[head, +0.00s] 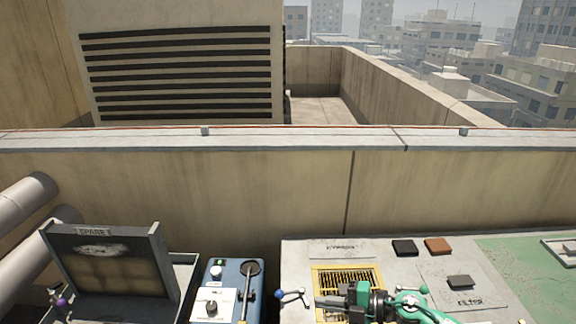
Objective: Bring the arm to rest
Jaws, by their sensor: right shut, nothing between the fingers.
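My right gripper (319,302) shows at the bottom centre, on a green and black arm that comes in from the lower right. Its dark fingers point left and are shut with nothing between them. It is over the front of the grey bench top (300,254), in front of a yellow-framed grille (347,279). A small lever with a blue knob (280,294) is just left of the fingertips; I cannot tell whether they touch. My left gripper is not in view.
A blue control box (228,272) with a dial and upright handle stands left of the bench. Further left is an open box marked SPARE (105,262). Black (404,247), brown (438,245) and dark (459,282) blocks lie on the bench. A parapet (230,185) runs behind.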

